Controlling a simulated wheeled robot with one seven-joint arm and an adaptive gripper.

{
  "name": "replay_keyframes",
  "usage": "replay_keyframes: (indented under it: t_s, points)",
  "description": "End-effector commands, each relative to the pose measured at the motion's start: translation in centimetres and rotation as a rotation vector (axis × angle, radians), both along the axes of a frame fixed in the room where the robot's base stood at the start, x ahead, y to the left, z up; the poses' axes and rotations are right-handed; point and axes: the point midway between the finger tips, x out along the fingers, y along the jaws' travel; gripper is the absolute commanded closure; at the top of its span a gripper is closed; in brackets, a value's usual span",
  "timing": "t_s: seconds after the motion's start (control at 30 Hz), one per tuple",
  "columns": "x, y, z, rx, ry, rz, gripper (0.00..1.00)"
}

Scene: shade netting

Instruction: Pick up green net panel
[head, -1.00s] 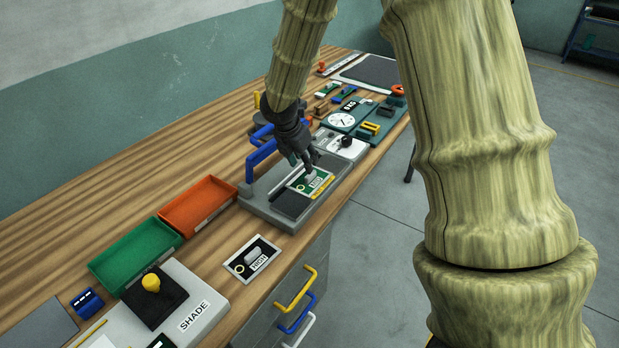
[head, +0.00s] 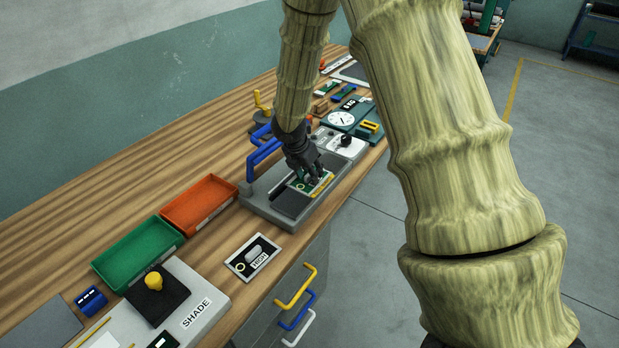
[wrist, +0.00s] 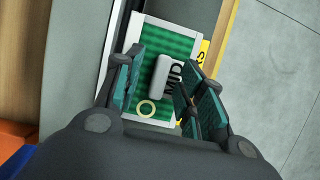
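The green net panel (head: 298,184) has a pale frame and lies on the grey press-like fixture (head: 262,208). In the wrist view the panel (wrist: 182,45) shows green netting, a yellow-green ring, a partly hidden dark label and a raised grey grip block (wrist: 163,74). My gripper (head: 310,176) is down over the panel in the head view. In the wrist view my gripper (wrist: 162,88) is open, its fingers on either side of the grip block, with a gap at the left. Whether the right fingers touch the block I cannot tell.
Blue handles (head: 262,152) rise from the fixture close beside my gripper. A dial board (head: 342,119) stands beyond. Clear floor lies to the right.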

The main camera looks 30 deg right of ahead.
Motion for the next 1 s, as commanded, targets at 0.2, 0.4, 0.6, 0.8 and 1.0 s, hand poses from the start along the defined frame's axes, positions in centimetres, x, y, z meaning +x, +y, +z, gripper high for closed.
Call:
replay_keyframes:
  t_s: [0.2, 0.4, 0.6, 0.8, 1.0]
  points:
    - [0.0, 0.0, 0.0, 0.0, 0.0, 0.0, 0.81]
    - [0.0, 0.0, 0.0, 0.0, 0.0, 0.0, 1.0]
    - [0.0, 0.0, 0.1, 0.0, -0.001, 0.0, 1.0]
    - [0.1, 0.0, 0.7, 0.0, -0.002, 0.001, 1.0]
    - [0.1, 0.0, 2.3, 0.0, -0.002, 0.0, 1.0]
